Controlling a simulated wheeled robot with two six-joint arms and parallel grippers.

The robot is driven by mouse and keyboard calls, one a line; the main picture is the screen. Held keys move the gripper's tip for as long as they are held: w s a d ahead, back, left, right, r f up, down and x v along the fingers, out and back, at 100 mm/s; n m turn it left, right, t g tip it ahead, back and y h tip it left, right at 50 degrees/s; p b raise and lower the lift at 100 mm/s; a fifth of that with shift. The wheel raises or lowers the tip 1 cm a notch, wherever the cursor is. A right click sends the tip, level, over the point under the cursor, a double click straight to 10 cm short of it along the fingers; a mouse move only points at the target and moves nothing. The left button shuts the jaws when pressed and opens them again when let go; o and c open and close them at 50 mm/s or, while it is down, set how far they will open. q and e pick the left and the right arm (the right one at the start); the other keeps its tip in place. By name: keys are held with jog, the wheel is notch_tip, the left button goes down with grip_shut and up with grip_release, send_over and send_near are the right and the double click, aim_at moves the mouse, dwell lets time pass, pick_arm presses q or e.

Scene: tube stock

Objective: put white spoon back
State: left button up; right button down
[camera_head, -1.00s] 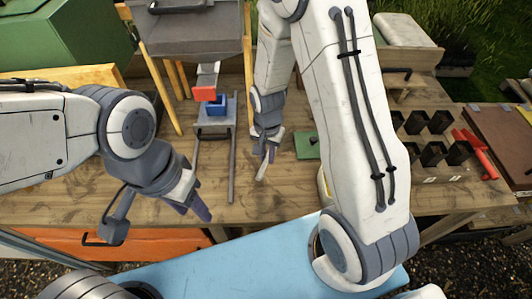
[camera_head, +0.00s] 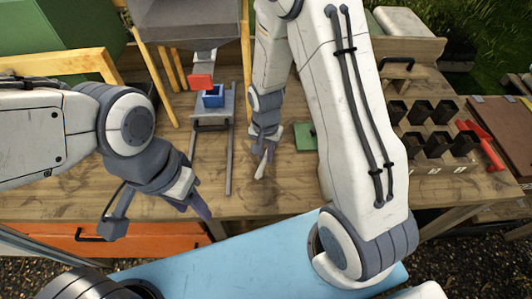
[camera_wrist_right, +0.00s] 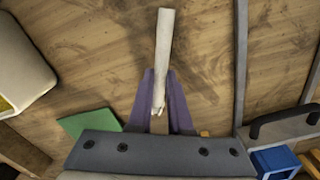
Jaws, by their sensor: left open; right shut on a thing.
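The white spoon (camera_head: 261,169) is a pale, slim piece held in my right gripper (camera_head: 265,152) over the middle of the wooden table. In the right wrist view, the spoon (camera_wrist_right: 164,45) sticks out forward from between the purple fingers of my right gripper (camera_wrist_right: 160,95), which are shut on its near end. I cannot tell whether its far end touches the table. My left gripper (camera_head: 198,202) is open and empty at the table's front edge, left of the spoon. Its fingers partly overlap in the view.
A green pad (camera_head: 305,137) lies right of the spoon. A blue box (camera_head: 213,97) stands behind, on a grey platform with rails. Several black pots (camera_head: 438,142) and a red tool (camera_head: 484,145) are at the right. A cream container (camera_wrist_right: 22,72) shows in the wrist view. Bare table surrounds the spoon.

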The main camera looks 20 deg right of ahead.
jog(key=shift+f+b, duration=0.3)
jog(key=shift+f, duration=0.2)
jog(key=c, duration=0.8)
grip_release()
jog(key=shift+o, duration=0.2)
jog(key=shift+r, duration=0.1)
